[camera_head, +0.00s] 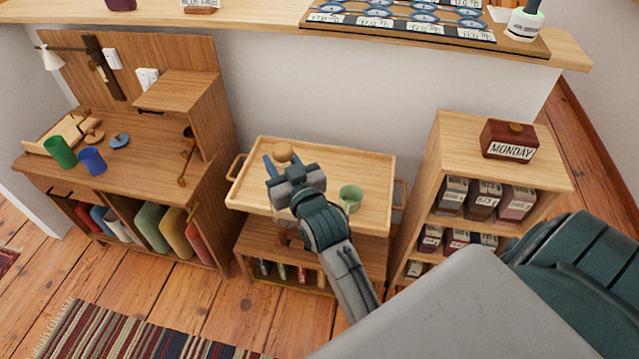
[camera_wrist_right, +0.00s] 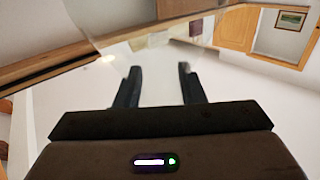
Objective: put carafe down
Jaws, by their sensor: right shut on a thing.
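My right gripper (camera_head: 283,162) is over the back left part of a light wooden tray (camera_head: 375,172) on a low wooden cart. Its two fingers also show in the right wrist view (camera_wrist_right: 157,78), apart and shut on a faint, clear glass shape, the carafe (camera_wrist_right: 157,92). The carafe's body is hard to make out in the head view. A round wooden ball (camera_head: 283,151) shows between the fingers there, perhaps its stopper. Whether the carafe touches the tray I cannot tell. My left gripper is not in view.
A green mug (camera_head: 350,198) stands on the tray, right of my gripper. A desk (camera_head: 140,145) with green and blue cups is at left. A shelf unit (camera_head: 465,140) with a MONDAY box (camera_head: 509,141) is at right. The tray's right part is mostly free.

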